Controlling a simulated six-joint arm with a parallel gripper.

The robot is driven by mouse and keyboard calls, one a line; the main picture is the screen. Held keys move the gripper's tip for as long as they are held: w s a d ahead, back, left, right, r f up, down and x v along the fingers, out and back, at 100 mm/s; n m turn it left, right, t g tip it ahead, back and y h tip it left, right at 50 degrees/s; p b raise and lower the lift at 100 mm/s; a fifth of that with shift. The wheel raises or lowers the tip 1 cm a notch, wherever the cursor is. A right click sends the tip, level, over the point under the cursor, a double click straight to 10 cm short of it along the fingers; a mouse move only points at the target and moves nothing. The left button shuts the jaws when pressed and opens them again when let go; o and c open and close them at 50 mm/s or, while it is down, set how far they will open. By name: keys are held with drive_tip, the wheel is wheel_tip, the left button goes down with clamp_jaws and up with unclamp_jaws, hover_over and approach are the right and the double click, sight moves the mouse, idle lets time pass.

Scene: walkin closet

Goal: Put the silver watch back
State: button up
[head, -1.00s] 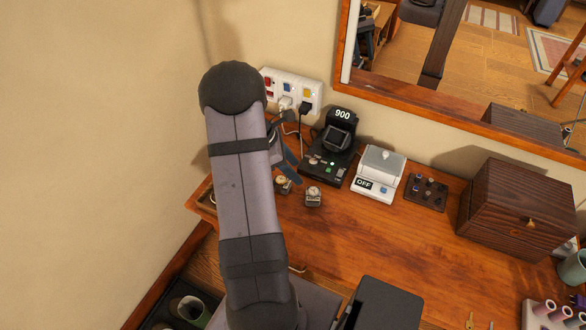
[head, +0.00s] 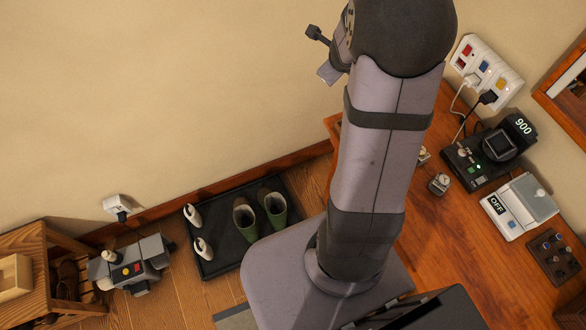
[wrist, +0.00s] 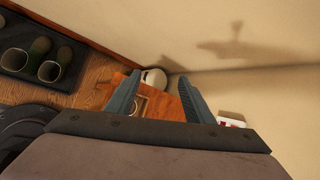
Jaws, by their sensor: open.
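A silver-looking watch with a pale face (head: 438,184) sits on the wooden dresser top (head: 420,235), in front of a black watch stand (head: 478,160). A second, yellowish watch (head: 423,154) is partly hidden behind my arm. The stand carries a dark square-faced watch (head: 499,143) and a "900" display. My gripper (wrist: 160,92) is open and empty in the wrist view, with a corner of the dresser and the wall beyond its fingers. In the head view it is mostly behind my arm, up by the wall. No watch is clear in the wrist view.
A white box marked OFF (head: 520,207) and a dark tray of small items (head: 558,258) stand right of the stand. A power strip (head: 487,72) is on the wall with cables hanging down. A boot tray (head: 228,254) and a toy-like grey machine (head: 135,266) are on the floor.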

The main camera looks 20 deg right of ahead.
drive_tip(key=s+a+f+n+g+y, duration=0.1)
drive_tip(key=s+a+n+y, duration=0.2)
drive_tip(key=a+n, duration=0.6)
drive_tip(key=s+a+n+y, duration=0.2)
drive_tip(key=a+n, duration=0.5)
drive_tip(key=a, duration=0.4)
drive_tip(key=s+a+f+n+g, duration=0.1)
drive_tip(key=s+a+n+g, duration=0.1)
drive_tip(key=s+n, duration=0.6)
drive_tip(key=s+a+f+n+g, duration=0.1)
drive_tip(key=s+n+g, duration=0.3)
drive_tip(key=s+n, duration=0.4)
drive_tip(key=shift+s+a+f+h, duration=0.3)
drive_tip(key=shift+s+a, duration=0.3)
